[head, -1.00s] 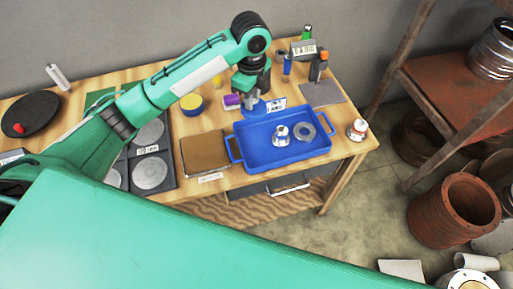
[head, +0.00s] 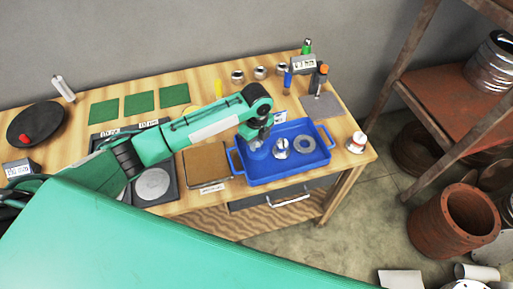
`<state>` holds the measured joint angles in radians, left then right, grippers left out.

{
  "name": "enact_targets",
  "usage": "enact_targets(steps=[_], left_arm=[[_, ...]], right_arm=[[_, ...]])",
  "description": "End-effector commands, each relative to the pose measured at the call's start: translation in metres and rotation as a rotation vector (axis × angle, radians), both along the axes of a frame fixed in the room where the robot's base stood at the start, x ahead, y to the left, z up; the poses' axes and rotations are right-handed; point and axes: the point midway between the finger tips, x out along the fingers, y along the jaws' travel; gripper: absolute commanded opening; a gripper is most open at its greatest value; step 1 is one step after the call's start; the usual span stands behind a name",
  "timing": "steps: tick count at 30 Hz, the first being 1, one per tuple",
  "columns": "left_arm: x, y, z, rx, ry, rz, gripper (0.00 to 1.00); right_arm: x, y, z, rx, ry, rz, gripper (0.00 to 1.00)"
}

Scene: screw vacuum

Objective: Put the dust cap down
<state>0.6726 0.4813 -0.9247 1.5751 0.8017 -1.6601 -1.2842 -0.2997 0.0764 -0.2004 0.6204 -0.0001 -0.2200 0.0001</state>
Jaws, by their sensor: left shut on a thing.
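The dust cap (head: 257,152) looks blue-grey and small. My left gripper (head: 257,142) is shut on it, at the left part of the blue tray (head: 240,180). The fingers and arm hide part of the cap, and I cannot tell whether it touches the tray floor. A silver metal part (head: 280,148) and a grey ring (head: 304,145) lie in the tray, to the right of the cap. My right gripper is not in view.
Behind are a blue bottle (head: 287,80), an orange-topped tool (head: 320,78) and several silver cups (head: 237,77).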

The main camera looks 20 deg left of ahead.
Motion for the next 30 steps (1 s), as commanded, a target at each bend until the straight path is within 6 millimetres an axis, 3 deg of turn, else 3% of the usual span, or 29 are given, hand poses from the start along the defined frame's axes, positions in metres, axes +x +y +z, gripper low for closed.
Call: enact_targets(steps=[5, 13, 24, 25, 27, 30], left_arm=[[0.000, 0.000, -0.011, 0.001, 0.000, 0.000, 0.00], [0.000, 0.000, -0.047, 0.000, -0.001, 0.000, 0.00], [0.000, 0.000, -0.052, 0.000, -0.001, 0.000, 0.00], [0.000, 0.000, -0.052, 0.000, -0.001, 0.000, 0.25], [0.000, 0.000, -0.051, 0.000, -0.001, 0.000, 0.39], [0.000, 0.000, -0.051, 0.000, -0.001, 0.000, 0.41]], right_arm=[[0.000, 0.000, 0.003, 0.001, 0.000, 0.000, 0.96], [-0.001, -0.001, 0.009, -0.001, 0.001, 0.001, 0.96], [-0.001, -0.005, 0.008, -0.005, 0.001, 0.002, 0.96], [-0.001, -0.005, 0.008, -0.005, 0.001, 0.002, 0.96], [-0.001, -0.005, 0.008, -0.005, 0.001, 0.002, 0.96], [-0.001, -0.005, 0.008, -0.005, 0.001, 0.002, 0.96]])
